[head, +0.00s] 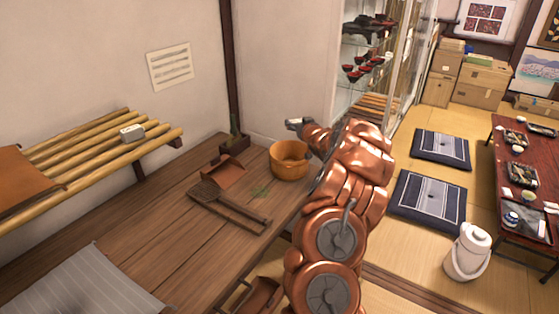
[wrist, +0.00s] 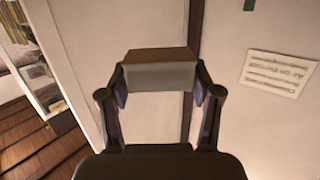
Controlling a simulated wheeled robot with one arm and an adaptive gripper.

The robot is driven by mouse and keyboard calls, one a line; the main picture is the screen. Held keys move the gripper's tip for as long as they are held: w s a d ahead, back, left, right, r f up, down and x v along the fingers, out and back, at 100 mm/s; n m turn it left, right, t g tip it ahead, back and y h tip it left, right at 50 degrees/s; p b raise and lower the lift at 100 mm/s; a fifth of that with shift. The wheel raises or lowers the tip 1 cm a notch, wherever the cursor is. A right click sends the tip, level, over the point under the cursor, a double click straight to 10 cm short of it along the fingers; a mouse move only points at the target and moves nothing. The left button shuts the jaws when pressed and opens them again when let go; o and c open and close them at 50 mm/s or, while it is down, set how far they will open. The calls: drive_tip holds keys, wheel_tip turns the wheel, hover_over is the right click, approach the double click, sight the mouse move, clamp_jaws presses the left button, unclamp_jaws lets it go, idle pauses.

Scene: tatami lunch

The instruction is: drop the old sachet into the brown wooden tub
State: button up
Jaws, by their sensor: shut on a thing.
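The brown wooden tub (head: 289,171) stands on the wooden bench near the wall, with its open top up. My gripper (head: 300,122) is above the bench at the tub's back side, higher than the rim. In the wrist view my gripper (wrist: 160,85) is shut on a flat grey-beige thing, seemingly the old sachet (wrist: 160,68), held across the fingertips. The tub is not in the wrist view. My arm covers part of the bench to the tub's right.
A slatted tool (head: 215,195) with a handle, a brown tray (head: 223,172) and green bits lie on the bench (head: 150,225). A small dark box (head: 235,143) stands by the post. A bamboo shelf (head: 90,150) holds a small pale block (head: 132,133).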

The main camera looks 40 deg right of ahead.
drive_tip(key=shift+d+f, duration=0.15)
drive_tip(key=shift+f, duration=0.15)
drive_tip(key=shift+w+f+b, duration=0.1)
drive_tip(key=shift+f+b, duration=0.2)
drive_tip(key=shift+b, duration=0.2)
drive_tip(key=f+b, duration=0.2)
drive_tip(key=f, duration=0.1)
drive_tip(key=f+b, duration=0.1)
drive_tip(key=shift+w+a+f, duration=0.15)
drive_tip(key=shift+a+f, duration=0.2)
drive_tip(key=shift+f, duration=0.05)
drive_tip(key=o, duration=0.9)
